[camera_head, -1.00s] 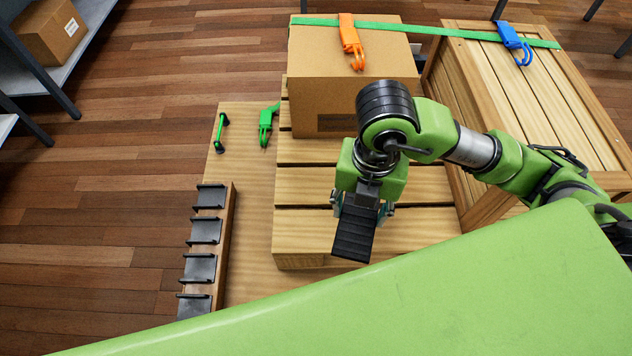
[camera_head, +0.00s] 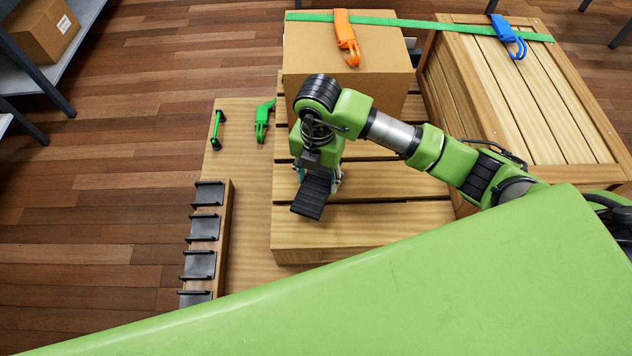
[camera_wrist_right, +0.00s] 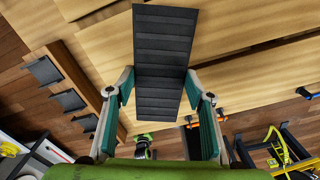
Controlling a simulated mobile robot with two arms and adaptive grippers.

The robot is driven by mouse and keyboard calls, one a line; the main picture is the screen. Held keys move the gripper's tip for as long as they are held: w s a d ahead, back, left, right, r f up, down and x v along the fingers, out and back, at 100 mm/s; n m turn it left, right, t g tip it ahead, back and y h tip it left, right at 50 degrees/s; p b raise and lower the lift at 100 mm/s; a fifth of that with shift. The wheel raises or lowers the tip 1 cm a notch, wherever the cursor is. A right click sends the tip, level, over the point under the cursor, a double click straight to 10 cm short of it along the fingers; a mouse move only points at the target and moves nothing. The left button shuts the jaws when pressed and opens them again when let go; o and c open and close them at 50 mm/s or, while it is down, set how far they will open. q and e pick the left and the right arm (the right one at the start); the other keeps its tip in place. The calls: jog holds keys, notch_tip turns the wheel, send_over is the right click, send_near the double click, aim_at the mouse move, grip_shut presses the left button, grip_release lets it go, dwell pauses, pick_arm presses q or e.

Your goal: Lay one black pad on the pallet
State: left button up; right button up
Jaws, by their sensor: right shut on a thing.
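My right gripper (camera_head: 318,178) is shut on a ribbed black pad (camera_head: 311,198) and holds it over the wooden slatted pallet (camera_head: 360,222). In the right wrist view the pad (camera_wrist_right: 162,58) sticks out between the two fingers of the gripper (camera_wrist_right: 160,90). From these views I cannot tell how far the pad is above the slats. The pallet also shows in the right wrist view (camera_wrist_right: 240,35). My left gripper is not in view.
A cardboard box (camera_head: 345,55) stands on the pallet's back part, with a green strap (camera_head: 400,22) and orange hook (camera_head: 346,38) over it. A wooden crate (camera_head: 535,100) stands right. Several black pieces (camera_head: 204,228) sit on a rack at left. The pallet's front slats look bare.

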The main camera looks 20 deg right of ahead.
aim_at(316, 180)
jog(key=shift+w+a+f, duration=0.15)
jog(key=shift+w+f, duration=0.1)
jog(key=shift+f, duration=0.1)
jog(key=shift+f+p, duration=0.3)
jog(key=shift+f, duration=1.25)
jog(key=shift+f, duration=0.1)
jog(key=o, duration=1.2)
notch_tip(316, 180, up, 12)
jog(key=shift+r+b, duration=0.15)
jog(key=shift+b, duration=0.3)
